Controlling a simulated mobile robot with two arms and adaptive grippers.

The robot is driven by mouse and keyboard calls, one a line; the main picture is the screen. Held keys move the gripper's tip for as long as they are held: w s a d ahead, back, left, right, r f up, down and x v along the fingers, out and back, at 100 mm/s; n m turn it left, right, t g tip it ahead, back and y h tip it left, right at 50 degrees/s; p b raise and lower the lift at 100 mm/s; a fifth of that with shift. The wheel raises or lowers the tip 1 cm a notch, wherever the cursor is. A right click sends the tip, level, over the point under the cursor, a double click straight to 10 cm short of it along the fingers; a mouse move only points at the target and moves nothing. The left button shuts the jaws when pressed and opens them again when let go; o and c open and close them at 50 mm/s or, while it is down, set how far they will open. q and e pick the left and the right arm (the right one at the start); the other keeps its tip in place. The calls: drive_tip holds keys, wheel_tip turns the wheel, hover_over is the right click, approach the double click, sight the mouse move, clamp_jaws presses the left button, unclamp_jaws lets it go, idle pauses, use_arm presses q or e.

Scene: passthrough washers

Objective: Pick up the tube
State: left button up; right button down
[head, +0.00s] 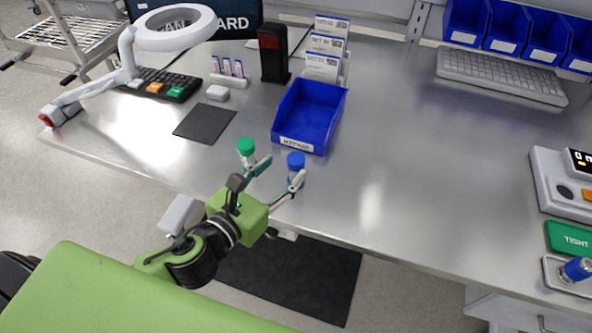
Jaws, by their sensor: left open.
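A small clear tube with a green cap (246,146) stands upright near the front edge of the bench. A similar tube with a blue cap (296,160) stands upright to its right. My left gripper (283,171) is open and reaches over the front edge toward the tubes. Its left finger is close beside the green-capped tube, and its right finger partly hides the body of the blue-capped tube. I cannot tell whether either finger touches a tube. Another blue-capped tube (577,268) lies tilted in a small tray at the far right. My right gripper is not in view.
A blue bin (308,115) sits just behind the tubes. A dark mat (205,123), a dark box (273,52) and a ring lamp (175,28) stand left. A device (562,185) and green block (570,238) are at right. The middle-right bench is clear.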

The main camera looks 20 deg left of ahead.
sight(291, 167)
use_arm(q)
drive_tip(key=x, duration=0.2)
drive_tip(key=p+x, duration=0.1)
drive_tip(key=x, duration=0.2)
drive_tip(key=shift+w+d+f+p, duration=0.25)
drive_tip(key=shift+d+p, duration=0.1)
drive_tip(key=shift+d, duration=0.15)
drive_tip(key=shift+s, duration=0.1)
drive_tip(key=c, duration=1.3)
